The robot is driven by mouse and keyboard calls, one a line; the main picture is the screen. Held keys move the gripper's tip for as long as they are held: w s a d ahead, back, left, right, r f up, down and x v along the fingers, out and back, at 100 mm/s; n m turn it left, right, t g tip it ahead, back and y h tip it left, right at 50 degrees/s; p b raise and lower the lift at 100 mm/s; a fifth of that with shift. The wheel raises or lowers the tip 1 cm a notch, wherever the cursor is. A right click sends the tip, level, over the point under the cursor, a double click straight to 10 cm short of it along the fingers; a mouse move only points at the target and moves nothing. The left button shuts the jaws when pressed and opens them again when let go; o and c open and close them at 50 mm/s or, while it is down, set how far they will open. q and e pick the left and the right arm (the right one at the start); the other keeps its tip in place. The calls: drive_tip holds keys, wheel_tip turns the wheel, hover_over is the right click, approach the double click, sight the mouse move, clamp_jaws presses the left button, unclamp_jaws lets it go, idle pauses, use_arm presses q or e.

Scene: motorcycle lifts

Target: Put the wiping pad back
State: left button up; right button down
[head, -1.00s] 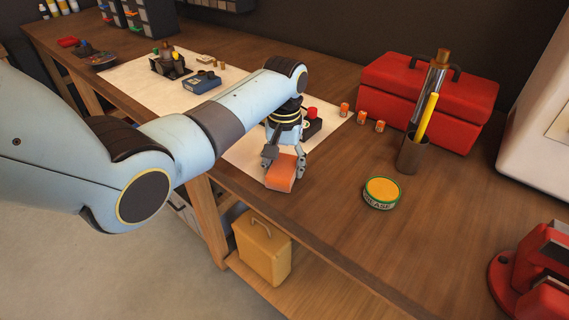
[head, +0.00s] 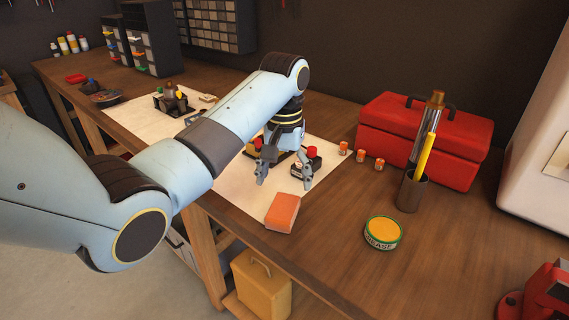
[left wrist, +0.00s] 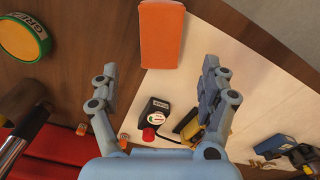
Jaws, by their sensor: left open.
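The wiping pad, an orange block (head: 283,212), lies at the front edge of the workbench, by the corner of a white sheet (head: 229,186). In the left wrist view the pad (left wrist: 161,33) lies beyond the fingertips, partly on the sheet and partly over bare wood. My left gripper (head: 284,185) points down just behind the pad, with its fingers spread and nothing between them. The left wrist view also shows the open fingers (left wrist: 160,70) apart from the pad. My right gripper is in neither view.
A small black item with a red knob (head: 311,153) stands close behind the left gripper. A grease tin (head: 383,233), a dark cup with tall tools (head: 412,190) and a red toolbox (head: 425,145) stand to the right. Bare wood lies between pad and tin.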

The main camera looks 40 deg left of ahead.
use_arm(q)
wheel_tip(320, 180, up, 4)
drive_tip(key=shift+f, duration=0.1)
idle(0.5)
